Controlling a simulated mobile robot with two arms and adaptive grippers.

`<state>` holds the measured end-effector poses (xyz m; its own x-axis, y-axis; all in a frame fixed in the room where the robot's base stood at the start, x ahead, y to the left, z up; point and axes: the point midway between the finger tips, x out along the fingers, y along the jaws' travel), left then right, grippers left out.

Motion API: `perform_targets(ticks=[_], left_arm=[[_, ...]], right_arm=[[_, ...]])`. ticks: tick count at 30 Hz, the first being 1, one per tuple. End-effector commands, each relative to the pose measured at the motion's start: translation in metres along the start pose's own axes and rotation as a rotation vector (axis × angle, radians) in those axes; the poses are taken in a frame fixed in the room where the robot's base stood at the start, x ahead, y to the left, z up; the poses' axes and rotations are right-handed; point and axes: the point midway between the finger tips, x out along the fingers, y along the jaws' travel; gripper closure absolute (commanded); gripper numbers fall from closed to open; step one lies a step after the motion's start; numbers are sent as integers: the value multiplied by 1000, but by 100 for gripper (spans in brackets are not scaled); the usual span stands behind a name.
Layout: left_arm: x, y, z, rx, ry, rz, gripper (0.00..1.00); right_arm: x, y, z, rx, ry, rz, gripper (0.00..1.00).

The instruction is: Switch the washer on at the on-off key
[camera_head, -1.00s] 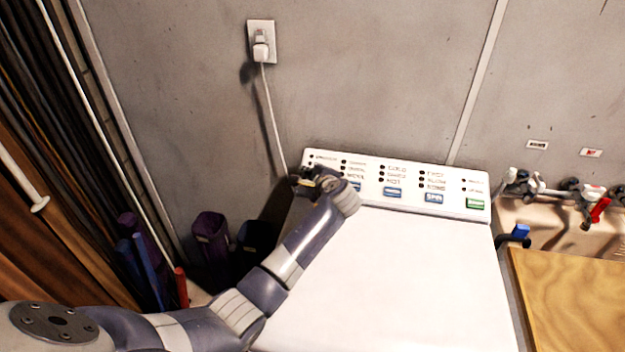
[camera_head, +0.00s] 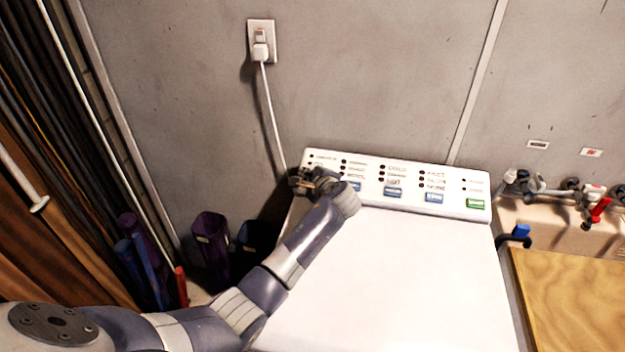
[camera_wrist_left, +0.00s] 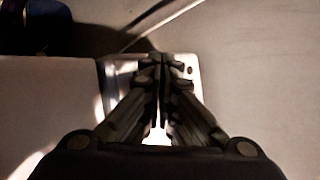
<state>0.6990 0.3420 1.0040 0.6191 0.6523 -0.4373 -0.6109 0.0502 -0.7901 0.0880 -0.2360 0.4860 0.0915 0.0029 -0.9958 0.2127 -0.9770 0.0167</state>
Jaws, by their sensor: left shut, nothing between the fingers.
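The white washer (camera_head: 400,270) stands against the grey wall, with a sloped control panel (camera_head: 405,172) along its back edge. The panel has rows of dark indicator dots, blue keys such as the middle one (camera_head: 393,192), and a green key (camera_head: 475,203) at its right end. My left gripper (camera_head: 306,181) is at the panel's left end and hides what lies beneath it there. In the left wrist view the gripper (camera_wrist_left: 160,62) has its fingers together with nothing between them, over the panel end (camera_wrist_left: 192,72). I cannot tell whether the fingertips touch the panel. My right gripper is not in view.
A plug with a white cord (camera_head: 267,105) hangs from the wall outlet behind the washer. Dark bins (camera_head: 212,245) stand left of the washer. Taps (camera_head: 570,190) and a wooden board (camera_head: 575,300) are at the right. The washer top is clear.

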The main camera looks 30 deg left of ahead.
Motion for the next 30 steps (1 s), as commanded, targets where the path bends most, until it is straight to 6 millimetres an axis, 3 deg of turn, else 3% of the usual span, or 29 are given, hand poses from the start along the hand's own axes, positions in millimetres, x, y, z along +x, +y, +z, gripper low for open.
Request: perform_targets(ticks=[30], left_arm=[[8,7,-6,1,0,2,100]], right_arm=[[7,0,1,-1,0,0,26]])
